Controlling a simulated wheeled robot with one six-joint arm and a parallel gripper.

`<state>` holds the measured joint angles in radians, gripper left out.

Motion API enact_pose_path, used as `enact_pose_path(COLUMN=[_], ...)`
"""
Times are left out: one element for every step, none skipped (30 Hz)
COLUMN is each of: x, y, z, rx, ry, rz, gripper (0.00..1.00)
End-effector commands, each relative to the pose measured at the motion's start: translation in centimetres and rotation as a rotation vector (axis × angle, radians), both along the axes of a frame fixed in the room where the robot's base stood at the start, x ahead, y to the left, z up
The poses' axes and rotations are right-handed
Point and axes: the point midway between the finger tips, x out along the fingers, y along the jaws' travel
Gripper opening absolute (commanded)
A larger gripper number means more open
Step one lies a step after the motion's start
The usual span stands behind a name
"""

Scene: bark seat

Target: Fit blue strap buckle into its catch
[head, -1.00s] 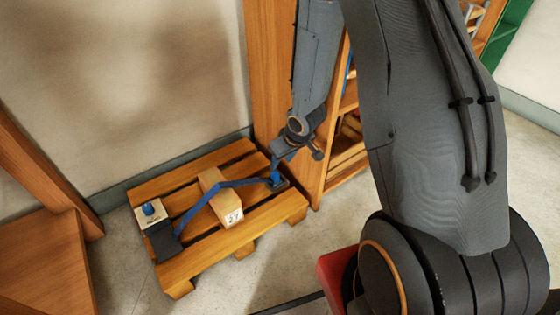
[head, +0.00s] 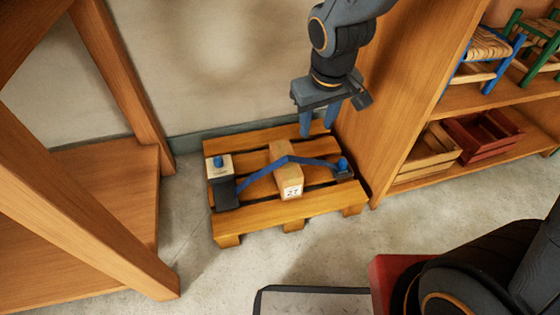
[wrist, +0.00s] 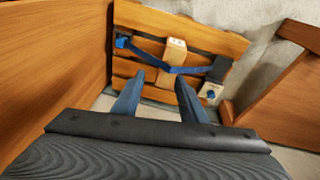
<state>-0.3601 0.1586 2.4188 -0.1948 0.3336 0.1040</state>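The blue strap (head: 262,172) runs over a wooden block (head: 291,184) marked 27 on a pallet (head: 265,217). At its right end a blue buckle (head: 343,164) sits at a small dark catch (head: 343,174); I cannot tell whether it is fully seated. The strap's left end meets a dark grey piece (head: 223,192) beside a white block with a blue knob (head: 218,161). In the wrist view the buckle (wrist: 122,42) is at the upper left. My gripper (head: 318,129) is open and empty, above the pallet's back edge and apart from the buckle; it also shows in the wrist view (wrist: 161,78).
A wooden shelf (head: 428,110) stands close to the pallet's right, holding crates (head: 484,135) and small chairs (head: 487,48). A wall is behind the pallet. A wooden frame (head: 85,235) stands at the left.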

Motion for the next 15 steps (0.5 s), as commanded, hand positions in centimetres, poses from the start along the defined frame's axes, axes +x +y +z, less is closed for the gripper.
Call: enact_pose_path(x=[-1.9,-3.2,-5.0,-6.4,-7.8,-9.6,-11.0,-12.4,-14.0,-15.2,-16.2,-17.4,-18.2,-18.9,-19.6], y=[1.6,2.3,3.2,3.8,4.4,5.1,5.6,6.0,6.4,6.7,6.9,7.2,7.3,7.4,7.5], z=[1.7,2.5,3.6,4.4,5.1,6.0,6.6,7.1,7.8,8.2,8.6,9.0,9.3,9.5,9.7], rx=[0.009,0.013,0.019,0.025,0.03,0.039,0.046,0.053,0.062,0.068,0.073,0.081,0.084,0.089,0.092], ry=[0.009,0.023,0.04,0.055,0.07,0.09,0.107,0.122,0.142,0.155,0.169,0.184,0.196,0.204,0.214], rz=[0.022,0.033,0.047,0.058,0.07,0.088,0.101,0.114,0.13,0.142,0.154,0.168,0.176,0.184,0.192], gripper=[0.39,0.39,0.39,0.39,0.39,0.39,0.39,0.39,0.39,0.39,0.39,0.39,0.39,0.39,0.39])
